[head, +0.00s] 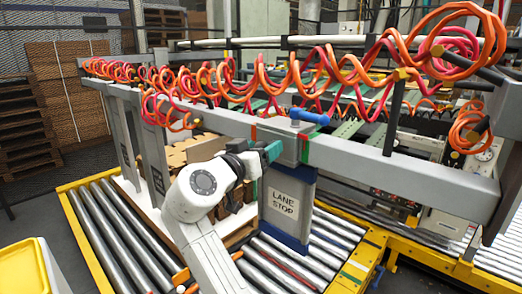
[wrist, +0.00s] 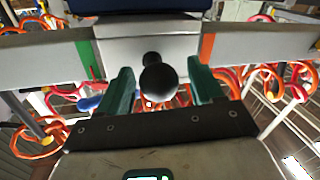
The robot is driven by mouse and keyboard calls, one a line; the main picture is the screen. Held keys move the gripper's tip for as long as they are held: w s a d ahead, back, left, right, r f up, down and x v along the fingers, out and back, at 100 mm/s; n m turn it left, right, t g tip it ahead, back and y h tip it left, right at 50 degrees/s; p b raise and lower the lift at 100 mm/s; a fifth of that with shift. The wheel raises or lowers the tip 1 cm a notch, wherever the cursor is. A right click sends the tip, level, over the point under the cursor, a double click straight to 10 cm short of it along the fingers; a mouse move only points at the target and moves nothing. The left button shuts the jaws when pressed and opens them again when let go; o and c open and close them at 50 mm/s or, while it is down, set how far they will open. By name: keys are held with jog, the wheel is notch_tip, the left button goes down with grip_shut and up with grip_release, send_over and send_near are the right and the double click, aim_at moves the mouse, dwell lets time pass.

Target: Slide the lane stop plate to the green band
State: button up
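The lane stop plate (head: 284,205) is a dark blue upright panel labelled LANE STOP. It hangs over the rollers from a grey carriage (head: 283,143) on the long grey beam. The green band (head: 306,149) is on the beam at the carriage's right edge; a red band (head: 253,134) is at its left. In the wrist view the green band (wrist: 88,53) is left and the orange-red band (wrist: 207,47) right, with the carriage (wrist: 150,40) between. A black knob (wrist: 159,82) stands between the green fingers of my gripper (wrist: 162,88), with gaps both sides. My gripper (head: 266,153) is open.
Orange and red coiled hoses (head: 310,75) hang along the beam. Brown cartons (head: 195,150) stand behind my arm. Metal rollers (head: 270,265) in a yellow frame lie below; a yellow bin (head: 25,268) is at lower left.

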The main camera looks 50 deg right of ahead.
jog(key=shift+a, duration=0.1)
jog(key=b+v, duration=0.1)
jog(key=v, duration=0.9)
jog(key=shift+a+b, duration=0.3)
jog(key=shift+b, duration=0.1)
jog(key=shift+s, duration=0.15)
jog(key=s+d+f+n+y, duration=0.1)
jog(key=s+f+n+y, duration=0.15)
jog(key=f, duration=0.65)
jog(key=s+d+f+n+y+p, duration=0.1)
jog(key=s+d+f+n+y, duration=0.15)
jog(key=f, duration=0.65)
jog(key=s+f+n+y, duration=0.2)
jog(key=s+f+y, duration=0.1)
jog(key=f, duration=0.6)
jog(key=s+a+f+n+g+y, duration=0.1)
jog(key=s+a+f+n+y, duration=0.2)
jog(key=s+f, duration=0.5)
jog(key=s+a+f+n+g+y+p, duration=0.1)
jog(key=s+a+f+y, duration=0.4)
jog(key=s, duration=0.9)
notch_tip(320, 180, down, 3)
jog(key=shift+n+g+y, duration=0.5)
jog(key=shift+n+y, duration=0.2)
jog(key=shift+n, duration=0.2)
jog(key=shift+d, duration=0.1)
